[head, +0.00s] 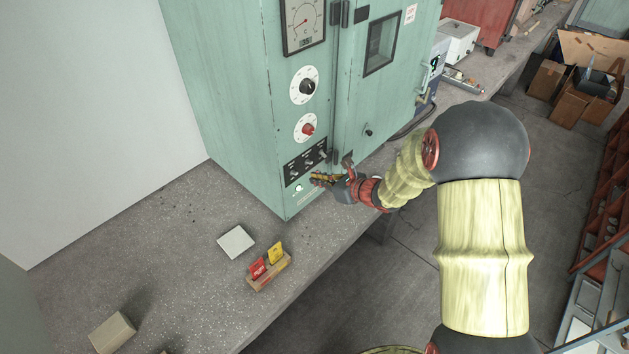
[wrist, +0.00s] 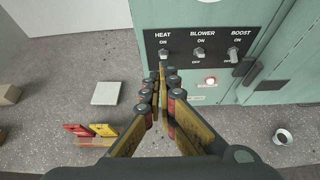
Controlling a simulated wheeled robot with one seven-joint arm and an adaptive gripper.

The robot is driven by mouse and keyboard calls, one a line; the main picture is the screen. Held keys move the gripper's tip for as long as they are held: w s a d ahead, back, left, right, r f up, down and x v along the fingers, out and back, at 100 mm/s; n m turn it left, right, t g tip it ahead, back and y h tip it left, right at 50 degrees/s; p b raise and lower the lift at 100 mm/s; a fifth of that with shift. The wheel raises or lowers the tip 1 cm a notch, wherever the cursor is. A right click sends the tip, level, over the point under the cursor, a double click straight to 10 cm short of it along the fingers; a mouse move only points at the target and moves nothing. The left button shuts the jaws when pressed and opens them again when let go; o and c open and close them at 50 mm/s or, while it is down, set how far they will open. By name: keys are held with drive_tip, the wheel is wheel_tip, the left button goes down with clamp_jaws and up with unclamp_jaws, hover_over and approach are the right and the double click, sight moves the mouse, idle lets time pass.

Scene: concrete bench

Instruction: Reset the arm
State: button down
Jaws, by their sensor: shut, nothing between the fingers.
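My arm reaches from the right over the bench to the front of a green oven-like cabinet (head: 235,110). My gripper (head: 318,179) is shut and empty, close to the lower part of the cabinet's control panel. In the wrist view my gripper (wrist: 163,72) has its fingertips together just below the HEAT switch (wrist: 164,52). The BLOWER switch (wrist: 198,52) and BOOST switch (wrist: 234,55) are to its right. A small lamp (wrist: 210,80) glows below them. Whether the fingertips touch the panel, I cannot tell.
A white square block (head: 236,242) and a wooden holder (head: 270,272) with red and yellow cards stand on the concrete bench (head: 180,250). A beige block (head: 112,333) lies at the front left. A white dial (head: 305,85) and a red-knobbed dial (head: 308,128) are above the switches.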

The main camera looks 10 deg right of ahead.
idle(0.5)
drive_tip(key=s+a+r+n+g+b, duration=0.1)
drive_tip(key=s+a+n+g, duration=0.25)
drive_tip(key=s+n, duration=0.55)
drive_tip(key=s+a+n+g, duration=0.2)
drive_tip(key=s+n+g, duration=0.4)
drive_tip(key=s, duration=0.5)
drive_tip(key=s+d+r+n+t+h+b, duration=0.2)
drive_tip(key=s+d+r+n+h, duration=0.1)
drive_tip(key=s+r+n, duration=0.4)
drive_tip(key=s+d+r+n+t+h+b, duration=0.2)
drive_tip(key=s+d+r+n+t+h, duration=0.1)
drive_tip(key=s+d+r+n, duration=0.3)
drive_tip(key=shift+s+d+r+n+h+b, duration=0.25)
drive_tip(key=shift+s+r+n+h, duration=0.5)
drive_tip(key=shift+s, duration=1.1)
